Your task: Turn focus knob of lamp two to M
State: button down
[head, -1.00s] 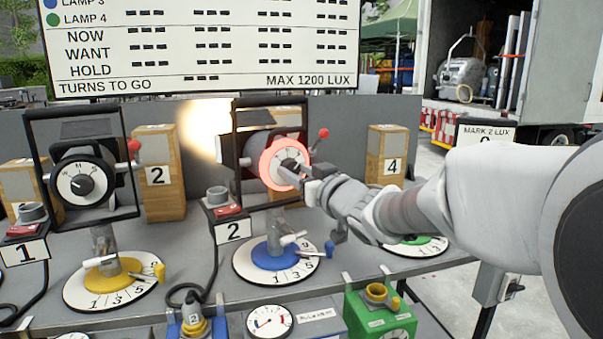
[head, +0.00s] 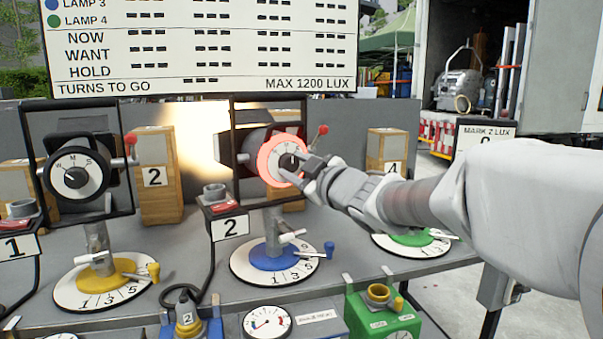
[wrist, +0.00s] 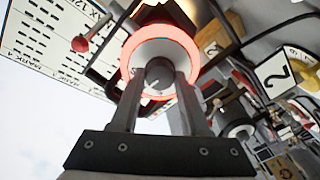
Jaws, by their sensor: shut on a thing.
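Lamp two (head: 259,141) is the middle lamp, above the blue base on a white numbered disc. Its round focus dial (head: 268,168) faces me with a glowing red ring; letters on it are too small or hidden to read. My gripper (head: 299,166) reaches it from the right, with its fingertips at the centre of the dial. In the wrist view, both fingers stand on either side of the dark focus knob (wrist: 159,70) and are shut on it. The pointer's exact setting is unclear. Lamp two throws a bright patch on the back panel.
Lamp one (head: 76,175), with W, M and S on its dial, stands at left above a yellow base. The number 2 box (head: 230,227) with a red switch is left of lamp two's stand. A red-ball lever (head: 322,130) stands just above my gripper. A green box (head: 382,318) is in front.

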jog(key=shift+n, duration=0.5)
jog(key=shift+c, duration=1.9)
grip_release()
jog(key=p+v, duration=0.3)
jog(key=v, duration=1.4)
jog(key=shift+s+p, duration=0.15)
jog(key=shift+p, duration=0.25)
jog(key=shift+d, duration=0.2)
